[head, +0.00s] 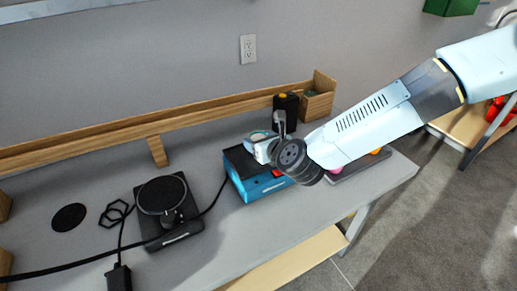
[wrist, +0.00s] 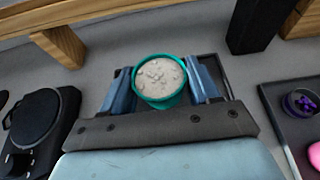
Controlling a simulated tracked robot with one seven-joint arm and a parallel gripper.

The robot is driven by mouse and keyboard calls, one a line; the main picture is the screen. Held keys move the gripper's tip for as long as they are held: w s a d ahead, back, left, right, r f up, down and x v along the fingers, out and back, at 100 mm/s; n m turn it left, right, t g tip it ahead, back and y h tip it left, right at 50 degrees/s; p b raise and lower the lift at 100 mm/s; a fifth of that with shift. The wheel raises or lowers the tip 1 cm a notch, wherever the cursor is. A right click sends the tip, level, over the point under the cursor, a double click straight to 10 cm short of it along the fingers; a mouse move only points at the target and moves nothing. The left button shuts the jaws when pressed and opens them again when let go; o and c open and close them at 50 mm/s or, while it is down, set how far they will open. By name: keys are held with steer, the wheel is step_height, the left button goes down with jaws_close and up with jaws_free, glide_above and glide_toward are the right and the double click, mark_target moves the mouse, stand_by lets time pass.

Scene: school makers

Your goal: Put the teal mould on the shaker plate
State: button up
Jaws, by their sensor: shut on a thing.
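The teal mould (wrist: 160,98) is a small round cup filled with a pale, lumpy mix. My gripper (wrist: 163,88) is shut on it, with one finger on each side, and it looks about upright. In the head view the mould (head: 258,136) shows only in part at the end of my gripper (head: 264,147). The shaker appears to be the blue box (head: 250,190) with a dark flat plate (head: 238,158) on top. The mould is over this plate; I cannot tell whether it touches. In the wrist view the plate (wrist: 214,68) is partly hidden behind mould and fingers.
A black device with a round top (head: 162,194) stands left of the blue box, with a black cable beside it. A dark tray (wrist: 291,128) with purple and pink items lies to the right. A black container (head: 287,108) and a wooden rail (head: 190,115) stand behind.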

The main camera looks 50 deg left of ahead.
steer(key=shift+w+a+f, duration=0.15)
steer(key=shift+a+f, duration=0.15)
steer(key=shift+f, duration=0.15)
steer(key=shift+w+a+f, duration=0.1)
steer(key=shift+f, duration=1.5)
steer(key=o, duration=1.1)
steer(key=shift+f, duration=0.1)
steer(key=shift+c, duration=0.2)
steer(key=v, duration=1.2)
